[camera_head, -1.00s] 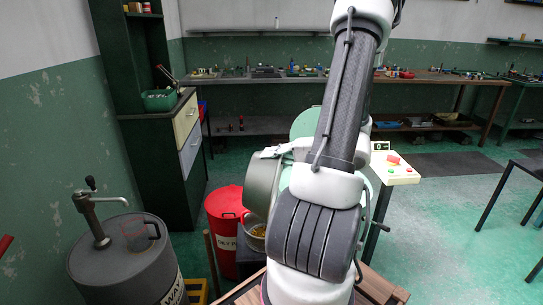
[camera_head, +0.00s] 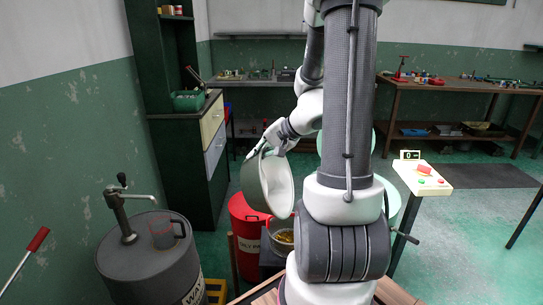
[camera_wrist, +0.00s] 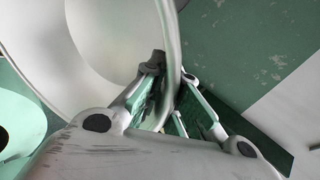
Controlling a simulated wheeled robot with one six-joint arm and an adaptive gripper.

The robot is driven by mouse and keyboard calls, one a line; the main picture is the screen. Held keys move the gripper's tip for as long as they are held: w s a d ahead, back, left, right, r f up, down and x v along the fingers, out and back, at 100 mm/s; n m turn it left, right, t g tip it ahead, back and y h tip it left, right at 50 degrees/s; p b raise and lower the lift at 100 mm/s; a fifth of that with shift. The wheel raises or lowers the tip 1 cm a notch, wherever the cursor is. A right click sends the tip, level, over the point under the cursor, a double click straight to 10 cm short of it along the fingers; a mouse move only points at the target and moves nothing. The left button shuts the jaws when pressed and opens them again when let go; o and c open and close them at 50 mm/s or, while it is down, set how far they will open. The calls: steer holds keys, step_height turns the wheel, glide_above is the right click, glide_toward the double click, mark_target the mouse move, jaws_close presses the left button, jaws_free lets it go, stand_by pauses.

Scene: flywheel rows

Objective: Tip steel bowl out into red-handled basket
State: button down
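The steel bowl (camera_head: 275,189) hangs from my gripper (camera_head: 279,143), tipped onto its side. Its pale inside faces right and looks empty where I can see it. In the wrist view, my gripper (camera_wrist: 170,95) has its fingers on both sides of the bowl's rim, and the bowl (camera_wrist: 90,45) fills the upper left. A round metal basket (camera_head: 282,247) with small yellowish-brown pieces in it stands below the bowl, beside the red drum. The bowl is above it and apart from it. The basket's handle is too small to make out clearly.
A red drum (camera_head: 246,262) stands just left of the basket. A grey drum (camera_head: 150,262) with a hand pump is at the lower left. A small control stand (camera_head: 422,180) is at the right. A dark cabinet (camera_head: 185,170) and workbenches stand behind.

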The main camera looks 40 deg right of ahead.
steer(key=w+a+f+g+h, duration=0.3)
steer(key=w+f+g+h, duration=0.1)
steer(key=f+g, duration=0.1)
steer(key=w+a+f+g+h, duration=0.3)
steer(key=w+f+g+h, duration=0.1)
steer(key=f, duration=0.4)
steer(key=shift+a+n+g, duration=0.3)
steer(key=shift+n+g, duration=0.1)
steer(key=shift+g, duration=0.4)
